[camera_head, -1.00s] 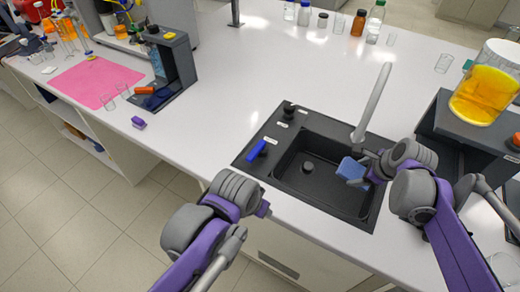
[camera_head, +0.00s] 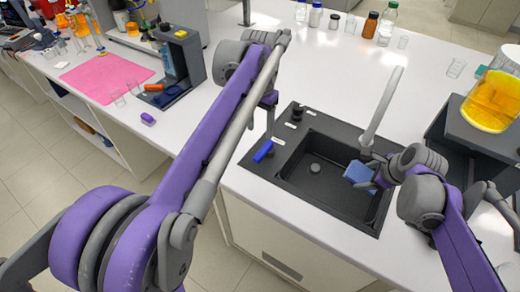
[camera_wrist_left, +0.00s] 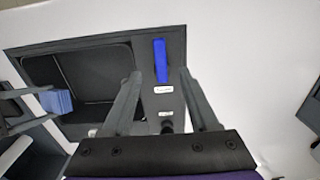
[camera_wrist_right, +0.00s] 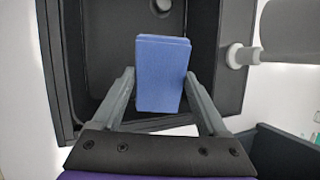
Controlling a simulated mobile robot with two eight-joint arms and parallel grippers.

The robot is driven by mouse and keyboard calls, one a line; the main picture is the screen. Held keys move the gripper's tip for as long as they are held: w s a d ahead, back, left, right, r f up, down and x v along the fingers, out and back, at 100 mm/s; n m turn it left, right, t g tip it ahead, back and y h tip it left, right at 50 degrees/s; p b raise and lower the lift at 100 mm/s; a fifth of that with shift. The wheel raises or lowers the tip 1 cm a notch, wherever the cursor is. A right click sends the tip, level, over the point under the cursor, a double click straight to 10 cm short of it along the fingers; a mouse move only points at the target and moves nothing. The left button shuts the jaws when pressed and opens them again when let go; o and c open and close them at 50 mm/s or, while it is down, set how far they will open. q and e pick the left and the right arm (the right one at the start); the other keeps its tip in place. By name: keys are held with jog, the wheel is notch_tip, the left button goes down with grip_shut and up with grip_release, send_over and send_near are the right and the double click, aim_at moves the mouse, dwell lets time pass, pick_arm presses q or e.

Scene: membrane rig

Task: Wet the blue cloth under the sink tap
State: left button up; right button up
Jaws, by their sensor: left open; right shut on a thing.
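The blue cloth (camera_head: 358,172), a folded block, is held over the right part of the black sink (camera_head: 318,190). My right gripper (camera_head: 374,170) is shut on it; the cloth also shows between the fingers in the right wrist view (camera_wrist_right: 162,75). The grey tap (camera_head: 382,105) stands at the back right, its spout end close to the cloth; no water is visible. A blue lever (camera_head: 263,151) lies on the sink's left ledge, also in the left wrist view (camera_wrist_left: 161,60). My left gripper (camera_head: 269,112) is open and empty above the ledge, near a black knob (camera_head: 297,112).
A dark stand with a beaker of orange liquid (camera_head: 490,102) is right of the sink. Bottles (camera_head: 386,22) stand along the back. A dark rack (camera_head: 180,60) and a pink mat (camera_head: 103,80) are at the left.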

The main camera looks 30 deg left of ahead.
aim_at(260, 154)
pick_arm(q)
notch_tip(260, 154, down, 10)
jog(key=shift+f, duration=0.1)
dwell(0.4)
grip_shut()
dwell(1.2)
